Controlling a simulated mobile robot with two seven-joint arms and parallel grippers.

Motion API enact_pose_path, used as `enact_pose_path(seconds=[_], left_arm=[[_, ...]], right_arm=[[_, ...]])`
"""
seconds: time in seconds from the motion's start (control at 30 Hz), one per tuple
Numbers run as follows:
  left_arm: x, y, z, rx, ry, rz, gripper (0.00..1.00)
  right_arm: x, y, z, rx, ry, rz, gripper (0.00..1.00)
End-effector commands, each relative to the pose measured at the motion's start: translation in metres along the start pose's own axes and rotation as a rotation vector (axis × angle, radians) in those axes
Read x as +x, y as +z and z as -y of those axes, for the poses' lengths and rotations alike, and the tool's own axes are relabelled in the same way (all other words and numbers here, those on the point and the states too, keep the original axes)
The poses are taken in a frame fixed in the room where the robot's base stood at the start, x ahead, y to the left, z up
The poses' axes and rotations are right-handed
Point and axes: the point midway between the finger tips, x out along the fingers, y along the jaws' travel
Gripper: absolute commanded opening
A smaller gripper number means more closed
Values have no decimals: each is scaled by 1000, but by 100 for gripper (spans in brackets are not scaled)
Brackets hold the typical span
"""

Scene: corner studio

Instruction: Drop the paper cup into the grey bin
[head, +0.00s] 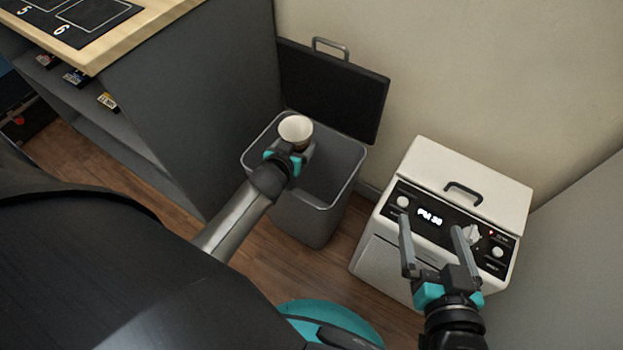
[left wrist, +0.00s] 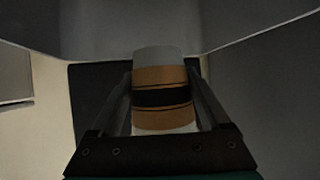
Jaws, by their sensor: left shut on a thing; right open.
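The paper cup (head: 296,129) is white inside, and the left wrist view shows it (left wrist: 161,92) with brown and black bands on its side. My left gripper (head: 293,150) is shut on the cup, which looks upright. In the head view the cup and gripper appear over the opening of the grey bin (head: 316,205). The bin's dark lid (head: 330,90) stands open at the back. My right gripper (head: 432,240) is open and empty, in front of the white appliance.
A white appliance (head: 470,185) with a handle, knobs and a display stands right of the bin. A dark grey cabinet (head: 185,100) with a wooden top stands on the left. The wall is close behind the bin. Wooden floor (head: 105,165) shows at the left.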

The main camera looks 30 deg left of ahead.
Motion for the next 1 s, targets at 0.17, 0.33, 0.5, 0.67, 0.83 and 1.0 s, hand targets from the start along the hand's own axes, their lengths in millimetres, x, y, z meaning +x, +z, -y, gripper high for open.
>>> enact_pose_path(seconds=[0.17, 0.33, 0.5, 0.67, 0.83, 1.0], left_arm=[[0, 1, 0, 1, 0, 0, 29], [0, 1, 0, 0, 0, 0, 29], [0, 1, 0, 0, 0, 0, 92], [0, 1, 0, 0, 0, 0, 100], [0, 1, 0, 0, 0, 0, 100], [-4, 1, 0, 0, 0, 2, 100]], right_arm=[[0, -1, 2, 4, -5, -20, 100], [0, -1, 2, 4, -6, -21, 100], [0, -1, 2, 4, -5, -21, 100], [0, -1, 2, 4, -5, -21, 100], [0, -1, 2, 4, -5, -19, 100], [0, -1, -2, -4, 5, 18, 100]])
